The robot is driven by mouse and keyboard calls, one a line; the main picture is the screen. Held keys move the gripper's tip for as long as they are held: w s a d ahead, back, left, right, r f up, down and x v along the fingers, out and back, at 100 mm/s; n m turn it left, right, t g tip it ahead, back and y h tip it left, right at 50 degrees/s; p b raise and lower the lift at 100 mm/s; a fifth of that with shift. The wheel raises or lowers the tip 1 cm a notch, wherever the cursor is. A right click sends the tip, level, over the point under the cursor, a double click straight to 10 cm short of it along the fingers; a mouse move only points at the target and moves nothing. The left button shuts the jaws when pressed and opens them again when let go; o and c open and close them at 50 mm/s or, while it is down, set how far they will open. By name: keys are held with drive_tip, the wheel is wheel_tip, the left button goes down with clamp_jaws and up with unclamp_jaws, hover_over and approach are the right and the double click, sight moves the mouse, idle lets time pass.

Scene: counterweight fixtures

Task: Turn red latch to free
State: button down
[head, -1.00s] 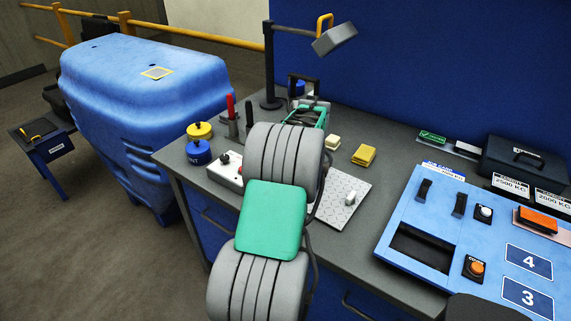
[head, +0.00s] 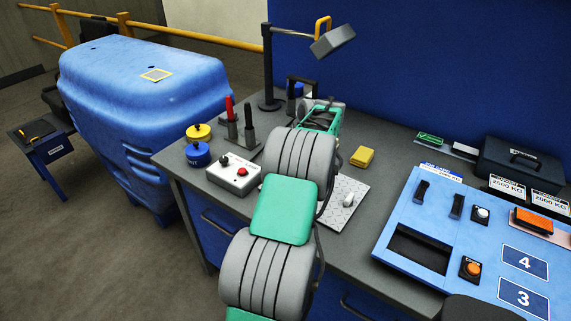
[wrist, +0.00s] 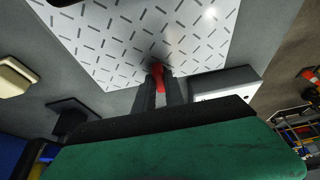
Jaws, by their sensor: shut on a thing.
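In the wrist view, my gripper (wrist: 160,88) has its two dark fingers shut on a small red piece, the red latch (wrist: 158,73), at the edge of a pale tread-patterned plate (wrist: 140,40). Only part of the latch shows between the fingers, so its turn angle is hard to tell. In the head view, the plate (head: 345,190) lies on the bench, partly behind my arm, with a small pale knob on it. My fingers and the latch are hidden there behind my grey and green arm links.
A yellow block (head: 362,157) and a blue control panel (head: 440,215) lie to the right. A lamp stands behind.

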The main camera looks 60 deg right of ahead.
drive_tip(key=c, duration=1.4)
unclamp_jaws()
drive_tip(key=v, duration=0.7)
drive_tip(key=shift+r, duration=0.4)
drive_tip(key=shift+s, duration=0.15)
